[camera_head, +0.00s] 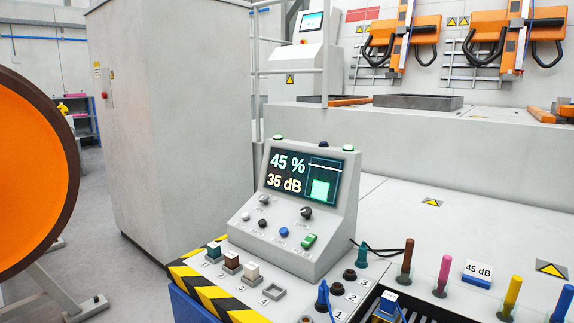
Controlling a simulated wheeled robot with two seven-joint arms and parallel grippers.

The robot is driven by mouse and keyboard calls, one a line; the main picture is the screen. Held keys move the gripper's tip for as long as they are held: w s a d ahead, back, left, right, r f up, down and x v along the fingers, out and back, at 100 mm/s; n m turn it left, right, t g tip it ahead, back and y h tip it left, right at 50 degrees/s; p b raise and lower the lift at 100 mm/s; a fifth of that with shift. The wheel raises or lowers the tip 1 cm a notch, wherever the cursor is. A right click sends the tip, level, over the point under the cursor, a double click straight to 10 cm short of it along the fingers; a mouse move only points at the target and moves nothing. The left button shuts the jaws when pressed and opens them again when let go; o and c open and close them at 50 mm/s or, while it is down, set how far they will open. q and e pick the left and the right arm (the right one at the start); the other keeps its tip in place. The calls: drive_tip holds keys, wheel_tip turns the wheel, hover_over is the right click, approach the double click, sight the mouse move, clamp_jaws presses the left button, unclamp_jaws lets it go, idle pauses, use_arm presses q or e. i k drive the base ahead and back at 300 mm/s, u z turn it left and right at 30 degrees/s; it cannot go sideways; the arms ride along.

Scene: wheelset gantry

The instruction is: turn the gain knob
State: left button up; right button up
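The grey control console (296,237) stands on the worktop in the middle of the head view. Its screen (301,178) reads "45 %" and "35 dB", with a green block at its right side. A larger black knob (306,212) sits below the screen, and a smaller grey knob (264,198) sits to its left. Their labels are too small to read, so I cannot tell which is the gain knob. A small card (478,270) on the worktop reads "45 dB". Neither of my grippers shows in the view.
Coloured blocks (232,260) stand in front. A large orange wheel (30,170) stands at the left.

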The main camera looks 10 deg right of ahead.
sight(306, 212)
drive_tip(key=u, duration=1.4)
drive_tip(key=i, duration=1.5)
drive_tip(key=z, duration=1.05)
